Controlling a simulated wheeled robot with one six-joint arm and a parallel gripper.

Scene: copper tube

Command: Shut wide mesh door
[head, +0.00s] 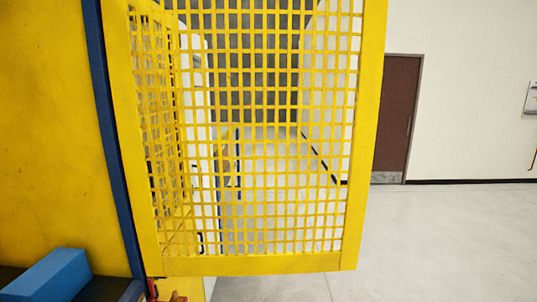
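The wide mesh door (250,264) fills the middle of the head view. It has a thick yellow frame and a yellow square grid. Its left edge is beside a dark blue upright strip (112,140) on a yellow machine wall (45,120). The door appears to stand out from the machine, with its right edge over open floor. Its top is cut off by the frame. Whether it touches the strip is unclear. My gripper is not in view.
Another yellow mesh panel shows through the door at left. A blue block (48,275) sits at the lower left, beside small red and orange parts (175,296). Grey floor (440,240) lies clear at right, before a white wall with a brown door (396,120).

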